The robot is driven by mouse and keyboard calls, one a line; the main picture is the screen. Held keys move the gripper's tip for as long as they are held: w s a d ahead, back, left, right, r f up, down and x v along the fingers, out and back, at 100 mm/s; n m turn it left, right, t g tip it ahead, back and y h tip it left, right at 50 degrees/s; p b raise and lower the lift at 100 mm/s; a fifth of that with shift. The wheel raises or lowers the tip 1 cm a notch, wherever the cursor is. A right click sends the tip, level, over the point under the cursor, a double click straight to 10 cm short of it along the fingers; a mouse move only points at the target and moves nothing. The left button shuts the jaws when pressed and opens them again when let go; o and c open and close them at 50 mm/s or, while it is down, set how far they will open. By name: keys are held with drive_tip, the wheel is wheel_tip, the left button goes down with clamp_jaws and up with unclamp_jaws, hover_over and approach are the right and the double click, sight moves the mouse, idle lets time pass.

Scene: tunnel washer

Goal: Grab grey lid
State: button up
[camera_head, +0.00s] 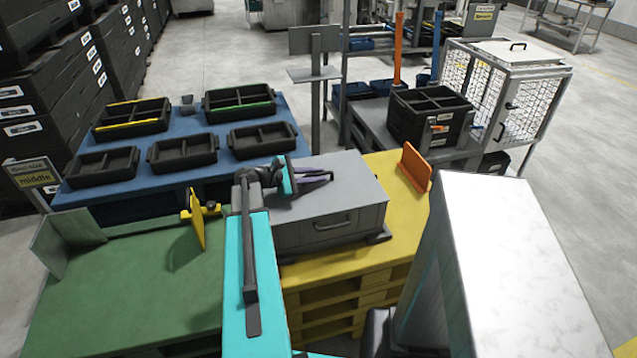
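A grey box (328,222) stands on the yellow pallet table at the centre. Its flat grey lid (352,178) covers the top, and a dark handle (336,222) is on the front face. My gripper (328,176), with dark purple fingers, is over the left part of the lid and points right. I cannot tell whether it touches the lid or how far apart the fingers are. Nothing is visible in it. My arm hides the box's left end.
A blue table (180,125) with several black trays is behind left. A green table (130,290) with a yellow bracket (197,220) is at left. An orange bracket (416,168) stands right of the box. A wire cage (540,105) with a pale handled top is at back right.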

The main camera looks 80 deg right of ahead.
sight(317, 184)
idle(0.5)
clamp_jaws()
drive_tip(key=shift+r, duration=0.1)
drive_tip(key=shift+r, duration=1.05)
drive_tip(key=shift+s+a+r+b, duration=0.25)
drive_tip(key=shift+a+r+b, duration=0.15)
drive_tip(key=shift+r, duration=0.25)
drive_tip(key=s+a, duration=0.2)
drive_tip(key=s+a+b, duration=0.1)
drive_tip(key=s+a, duration=0.1)
drive_tip(key=a, duration=0.1)
drive_tip(key=s+a+r, duration=0.1)
drive_tip(key=s+a, duration=0.1)
drive_tip(key=a, duration=0.1)
drive_tip(key=shift+a+b, duration=0.15)
drive_tip(key=shift+b, duration=0.15)
drive_tip(key=shift+w+r+p, duration=0.1)
drive_tip(key=shift+r+p, duration=0.1)
drive_tip(key=shift+p, duration=1.05)
